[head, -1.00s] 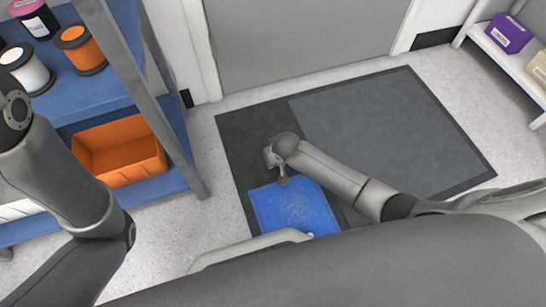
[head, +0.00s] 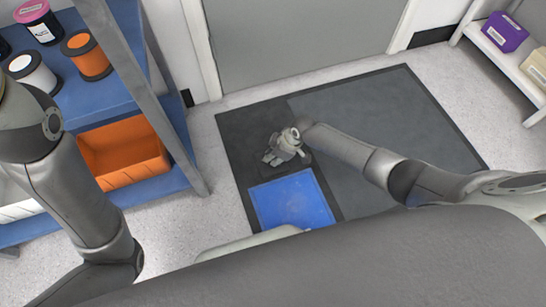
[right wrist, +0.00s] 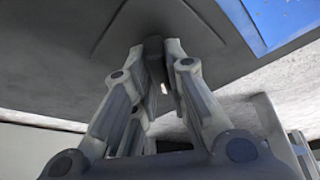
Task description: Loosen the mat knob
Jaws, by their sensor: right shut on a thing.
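My right gripper (head: 272,158) is low over the dark strip of the floor mat (head: 245,128), just beyond the upper edge of the blue pad (head: 292,205). In the right wrist view its two fingers (right wrist: 158,55) are closed on a small dark piece at the mat's surface, which I take to be the mat knob (right wrist: 154,46). The fingers cover most of it, so its shape and turn cannot be made out. In the head view the knob is hidden by the gripper. My left arm shows at the left, but its gripper is out of view.
A blue shelf rack with a grey post (head: 150,100) stands at the left, holding spools and an orange bin (head: 125,155). A grey door (head: 300,45) is beyond the mat. A white shelf (head: 500,65) with boxes is at the upper right. The mat's grey right part is clear.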

